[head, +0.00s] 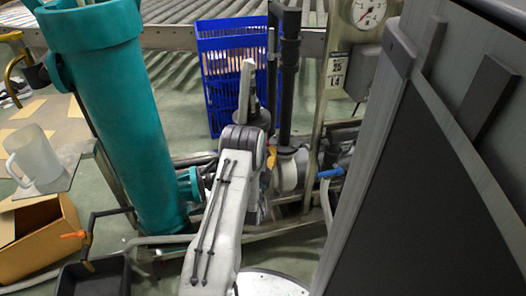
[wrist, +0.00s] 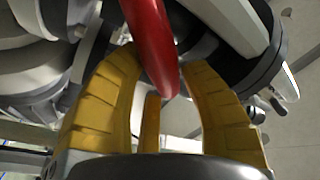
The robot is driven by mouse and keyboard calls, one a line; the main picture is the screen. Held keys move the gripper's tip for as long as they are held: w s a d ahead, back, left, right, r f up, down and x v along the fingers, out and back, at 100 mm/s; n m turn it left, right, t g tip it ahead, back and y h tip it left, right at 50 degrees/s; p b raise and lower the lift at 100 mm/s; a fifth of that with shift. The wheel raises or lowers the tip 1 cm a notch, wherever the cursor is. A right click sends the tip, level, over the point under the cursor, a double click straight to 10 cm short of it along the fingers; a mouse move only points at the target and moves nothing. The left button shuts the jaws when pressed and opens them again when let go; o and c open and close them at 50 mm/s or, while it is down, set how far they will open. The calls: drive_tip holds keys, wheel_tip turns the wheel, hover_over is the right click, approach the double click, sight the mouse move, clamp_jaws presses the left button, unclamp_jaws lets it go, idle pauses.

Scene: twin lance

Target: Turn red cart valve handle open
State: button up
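The red valve handle (wrist: 152,42) shows in the wrist view, coming down from the top edge with its rounded tip between the two yellow fingers. My gripper (wrist: 163,75) is open, with one finger on each side of the handle. A gap shows beside the tip on the right; whether the left finger touches the handle I cannot tell. In the head view my arm hides the red handle, and only a bit of yellow by the pipes (head: 290,170) shows near the wrist.
A teal cylinder (head: 115,110) stands left of my arm, and a large dark panel (head: 430,190) fills the right. A blue crate (head: 222,65) is behind. A pressure gauge (head: 367,12) and a small blue handle (head: 331,173) are on the cart. A cardboard box (head: 45,245) lies at lower left.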

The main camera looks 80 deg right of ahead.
drive_tip(key=o, duration=0.5)
drive_tip(key=m, duration=0.1)
drive_tip(key=m+y, duration=0.1)
drive_tip(key=m, duration=0.1)
drive_tip(key=shift+s+f+y, duration=0.2)
drive_tip(key=shift+f+y, duration=0.1)
drive_tip(key=m, duration=0.2)
drive_tip(key=f+m+y, duration=0.1)
drive_tip(key=m, duration=0.1)
drive_tip(key=shift+w+y, duration=0.1)
drive_tip(key=shift+y, duration=0.2)
drive_tip(key=a+r, duration=0.1)
drive_tip(key=a, duration=1)
drive_tip(key=shift+w+a, duration=0.15)
drive_tip(key=shift+a, duration=0.15)
